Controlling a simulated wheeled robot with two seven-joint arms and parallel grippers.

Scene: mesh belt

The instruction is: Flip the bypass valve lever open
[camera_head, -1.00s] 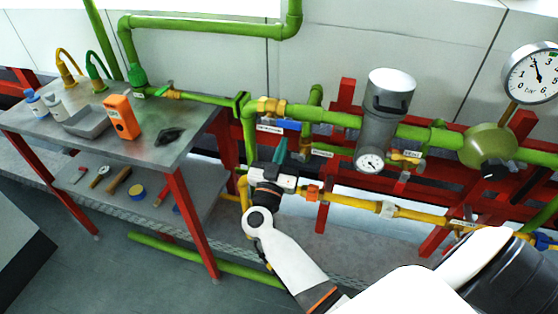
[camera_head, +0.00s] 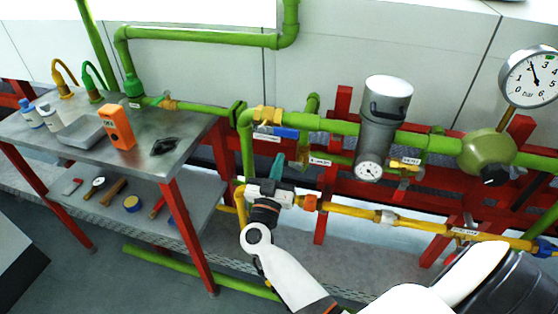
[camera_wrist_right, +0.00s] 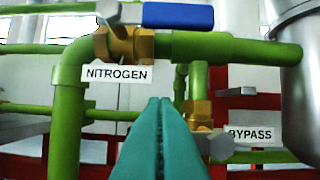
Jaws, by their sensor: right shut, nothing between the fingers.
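The bypass valve (camera_wrist_right: 199,112) is a brass body on a green pipe, beside the BYPASS label (camera_wrist_right: 250,134) in the right wrist view. A grey metal piece (camera_wrist_right: 221,145) juts out below the brass; I cannot tell if it is the lever. In the head view the valve is small, near its label (camera_head: 320,161). My right gripper (camera_head: 278,157) has teal fingers, shut and empty. In the right wrist view its fingertips (camera_wrist_right: 160,103) lie left of the bypass valve and partly cover the space beside it; contact is not visible. My left gripper is not in view.
The nitrogen valve's blue lever (camera_wrist_right: 178,15) lies across the pipe above, with its NITROGEN label (camera_wrist_right: 117,75). A grey canister (camera_head: 385,110) stands right. A yellow pipe (camera_head: 350,209) runs below my gripper. A steel table (camera_head: 85,150) stands left.

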